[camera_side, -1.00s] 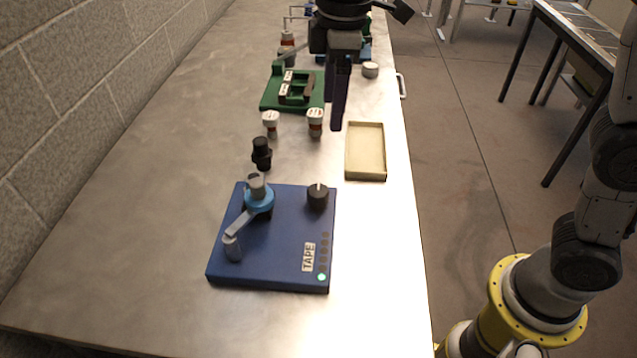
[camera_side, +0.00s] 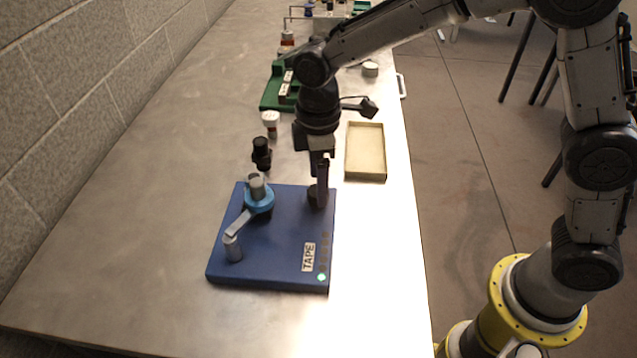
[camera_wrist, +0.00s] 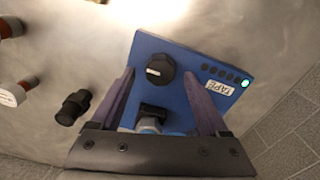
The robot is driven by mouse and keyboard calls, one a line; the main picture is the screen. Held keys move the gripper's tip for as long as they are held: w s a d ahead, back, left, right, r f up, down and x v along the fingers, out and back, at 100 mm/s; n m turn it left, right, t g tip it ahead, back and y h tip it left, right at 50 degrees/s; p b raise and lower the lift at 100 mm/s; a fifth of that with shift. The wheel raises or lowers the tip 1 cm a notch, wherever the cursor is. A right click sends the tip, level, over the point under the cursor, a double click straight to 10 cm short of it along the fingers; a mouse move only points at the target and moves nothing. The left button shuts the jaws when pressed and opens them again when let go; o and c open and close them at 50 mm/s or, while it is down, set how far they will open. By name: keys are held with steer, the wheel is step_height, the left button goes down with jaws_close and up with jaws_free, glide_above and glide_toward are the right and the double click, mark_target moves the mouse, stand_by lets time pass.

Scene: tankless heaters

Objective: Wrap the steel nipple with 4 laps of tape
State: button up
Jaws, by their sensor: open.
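The blue tape station (camera_side: 285,265) lies on the bench, with a "TAPE" label and a lit green lamp. A grey steel nipple (camera_side: 257,187) stands upright in the light-blue holder (camera_side: 259,202), which has a grey crank arm (camera_side: 234,246). A black knob (camera_wrist: 160,69) with a white pointer mark is at the station's far right corner. My gripper (camera_side: 319,188) is at the knob in the side view and partly hides it. In the wrist view my gripper (camera_wrist: 159,82) has its fingers wide apart, with the knob between them in the picture. Contact cannot be told.
A black fitting (camera_side: 262,153) stands behind the station. A white-capped jar (camera_side: 271,123) and a green fixture (camera_side: 275,92) are farther back. A cream tray (camera_side: 366,164) lies at the bench's right edge. The bench left of the station is clear.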

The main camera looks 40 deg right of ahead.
steer(key=shift+f, duration=0.85)
jaws_close()
steer(key=shift+m, duration=0.3)
